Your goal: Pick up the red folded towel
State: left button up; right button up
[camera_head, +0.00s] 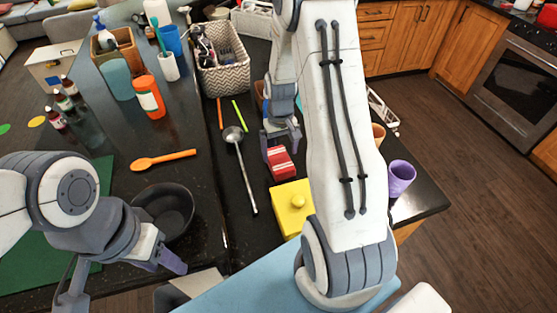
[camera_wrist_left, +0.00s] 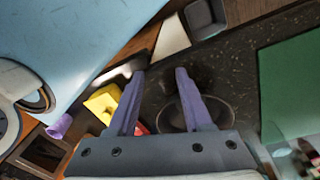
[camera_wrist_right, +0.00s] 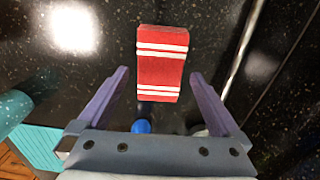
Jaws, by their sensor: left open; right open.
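The red folded towel (camera_head: 281,163) with white stripes lies on the dark counter near the middle of the head view. In the right wrist view the towel (camera_wrist_right: 162,63) lies just beyond the fingertips, roughly centred between them. My right gripper (camera_wrist_right: 158,75) is open and empty, with its fingers on either side of the towel's near end in the picture; I see no contact. In the head view my right gripper (camera_head: 281,138) is just behind the towel, partly hidden by my arm. My left gripper (camera_wrist_left: 160,72) is open and empty near the counter's front left, beside the black bowl.
A purple cup (camera_head: 401,178) is at the right. The black bowl (camera_head: 165,208), orange spoon (camera_head: 163,159) and woven basket (camera_head: 222,70) are on the left and back.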

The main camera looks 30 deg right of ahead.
aim_at(279, 158)
jog(key=f+p, duration=0.1)
jog(key=f, duration=0.2)
jog(key=shift+w+f, duration=0.2)
jog(key=shift+f, duration=0.5)
jog(key=c, duration=1.2)
jog(key=shift+o, duration=0.2)
jog(key=shift+w+r, duration=0.1)
jog(key=shift+r, duration=0.4)
jog(key=r+b, duration=0.1)
jog(key=d+r, duration=0.1)
jog(key=r, duration=0.1)
jog(key=shift+w+d+r+b, duration=0.2)
jog(key=shift+r+b, duration=0.1)
jog(key=shift+b, duration=0.1)
jog(key=w+d+r+b, duration=0.1)
jog(key=d+r, duration=0.2)
jog(key=d, duration=0.1)
jog(key=w+d+r+b, duration=0.1)
jog(key=w+d+r, duration=0.1)
jog(key=d, duration=0.3)
jog(key=shift+w+d+r, duration=0.3)
jog(key=shift+r, duration=0.4)
